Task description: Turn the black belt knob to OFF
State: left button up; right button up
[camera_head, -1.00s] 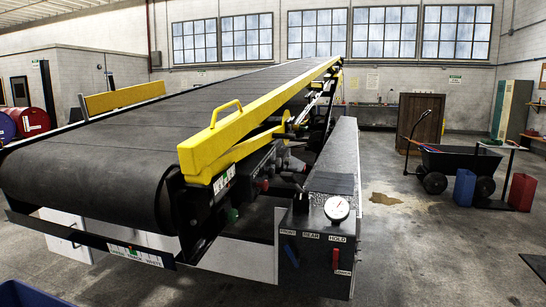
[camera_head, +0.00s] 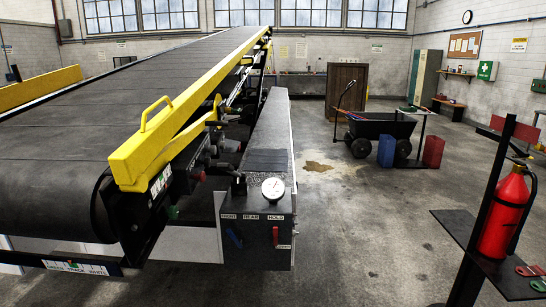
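The loader's dark control box (camera_head: 258,240) is in the lower middle of the head view, at the near end of a long grey housing. A round white gauge (camera_head: 273,189) sits on top. A small dark upright fitting (camera_head: 239,185) stands left of the gauge; I cannot tell whether it is the black belt knob. No OFF mark is readable. Neither gripper is in view.
The wide belt (camera_head: 60,150) with its yellow rail (camera_head: 185,110) fills the left. A red fire extinguisher (camera_head: 503,212) stands on a dark stand at right. A black cart (camera_head: 380,130), blue can (camera_head: 387,150) and red can (camera_head: 433,152) stand farther back. Floor right of the box is clear.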

aim_at(207, 163)
jog(key=i+l+z, duration=0.35)
jog(key=i, duration=0.5)
jog(key=i+z, duration=0.3)
jog(key=i, duration=3.1)
jog(key=i+u, duration=0.1)
jog(key=u, duration=0.35)
jog(key=i+u, duration=0.1)
jog(key=u, duration=0.35)
jog(key=l+u, duration=0.1)
jog(key=u, duration=0.4)
jog(key=i+l+u, duration=0.1)
jog(key=u, duration=0.35)
jog(key=i+l+u, duration=0.1)
jog(key=u, duration=0.35)
